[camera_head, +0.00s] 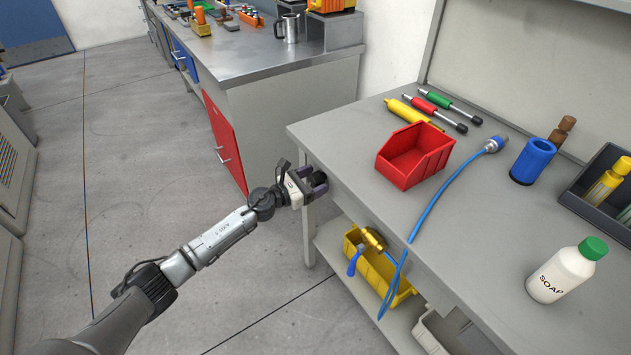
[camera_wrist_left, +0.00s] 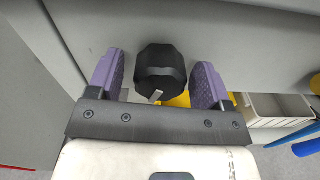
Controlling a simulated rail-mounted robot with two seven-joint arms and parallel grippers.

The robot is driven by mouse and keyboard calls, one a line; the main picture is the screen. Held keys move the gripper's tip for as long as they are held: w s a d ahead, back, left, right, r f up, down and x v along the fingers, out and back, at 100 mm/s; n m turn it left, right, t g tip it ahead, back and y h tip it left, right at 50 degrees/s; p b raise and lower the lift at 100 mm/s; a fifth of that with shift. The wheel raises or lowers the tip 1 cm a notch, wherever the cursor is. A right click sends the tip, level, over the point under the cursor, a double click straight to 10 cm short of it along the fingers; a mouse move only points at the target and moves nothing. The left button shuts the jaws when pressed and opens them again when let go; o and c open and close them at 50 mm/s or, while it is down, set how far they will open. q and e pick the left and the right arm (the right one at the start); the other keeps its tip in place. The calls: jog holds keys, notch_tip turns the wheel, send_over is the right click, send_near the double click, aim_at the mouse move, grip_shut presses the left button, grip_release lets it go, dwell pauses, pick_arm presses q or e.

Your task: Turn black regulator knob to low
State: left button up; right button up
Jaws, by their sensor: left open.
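The black regulator knob (camera_wrist_left: 160,72) sits on the grey front panel of the workbench in the left wrist view, with a light pointer mark on its lower edge. My left gripper (camera_wrist_left: 155,80) is open, with its two purple fingers on either side of the knob and a visible gap on each side. In the head view my left gripper (camera_head: 315,183) is at the bench's front left corner, and the knob (camera_head: 319,178) shows only partly between the fingers. My right gripper is not in view.
A red bin (camera_head: 415,155), blue hose (camera_head: 445,190), blue cup (camera_head: 532,162) and soap bottle (camera_head: 563,272) are on the workbench top (camera_head: 470,235). A yellow bin (camera_head: 402,290) sits on the shelf below. The floor left of the bench is clear.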

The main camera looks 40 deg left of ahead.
pick_arm(q)
jog(key=shift+w+d, duration=0.1)
jog(key=shift+w, duration=0.2)
jog(key=shift+c, duration=0.3)
jog(key=c, duration=0.9)
jog(key=shift+o, duration=0.2)
